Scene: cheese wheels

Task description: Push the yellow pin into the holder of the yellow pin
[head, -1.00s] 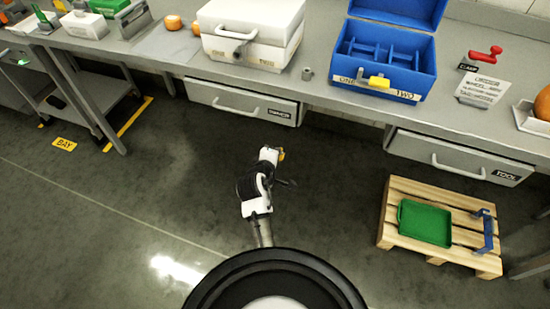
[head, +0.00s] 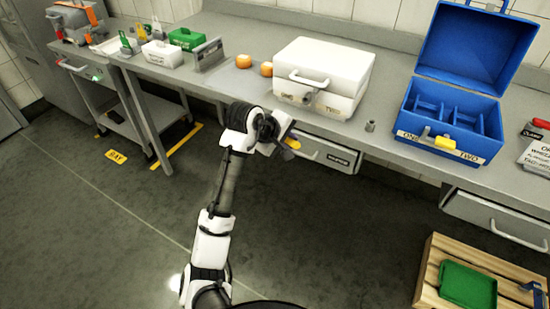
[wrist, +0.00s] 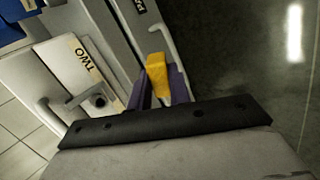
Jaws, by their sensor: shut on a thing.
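The yellow pin (wrist: 157,78) is held between the two fingers of my gripper (wrist: 160,90) in the wrist view, its yellow end sticking out past them. The pin also shows as a small yellow piece (head: 292,143) at my gripper (head: 287,141) in the head view, in front of the bench edge. My gripper is below and left of the white case (head: 325,75). A round grey socket (head: 307,99) sits on the case front between labels ONE and TWO; it also shows in the wrist view (wrist: 98,100). I cannot tell for sure whether this is the pin's holder.
The open blue box (head: 480,145) with a yellow piece (head: 445,143) on its front stands to the right. Drawers (head: 325,153) hang under the bench edge. The floor in front is clear; a pallet (head: 430,285) lies lower right.

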